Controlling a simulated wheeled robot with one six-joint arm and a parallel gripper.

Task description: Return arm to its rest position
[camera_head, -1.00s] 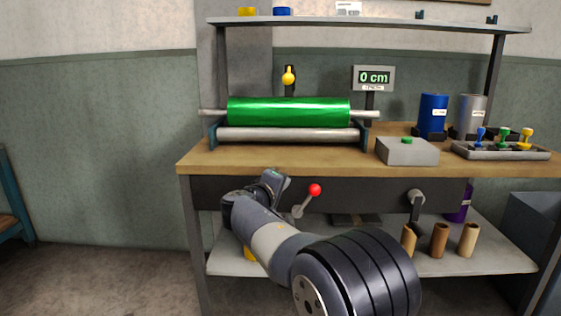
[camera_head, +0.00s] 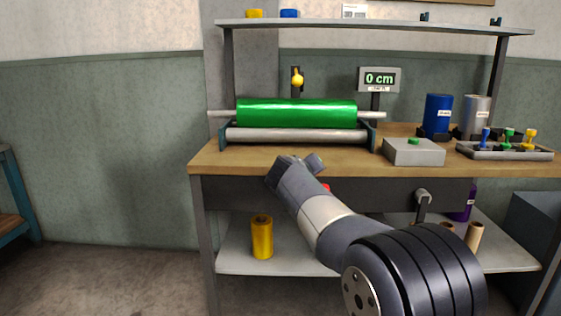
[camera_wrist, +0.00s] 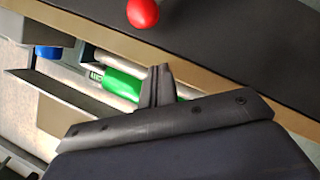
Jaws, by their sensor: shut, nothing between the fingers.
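My gripper (camera_wrist: 158,72) is shut and empty in the wrist view, its two fingers together. In the head view my arm reaches up from the lower right, its end in front of the bench's front edge; the fingers cannot be made out there. The red lever knob (camera_head: 326,187) is mostly hidden behind my arm. It shows clearly in the wrist view (camera_wrist: 142,12), above and apart from the fingers. The green foil roll (camera_head: 297,113) sits on its rollers on the bench; part of it shows behind the fingers in the wrist view (camera_wrist: 124,84).
The wooden bench (camera_head: 220,160) holds a grey box with a green button (camera_head: 413,152), blue (camera_head: 438,113) and silver rolls, and a lever tray (camera_head: 505,151). A length display (camera_head: 379,79) reads 0 cm. A yellow roll (camera_head: 262,238) stands on the lower shelf. The floor at left is clear.

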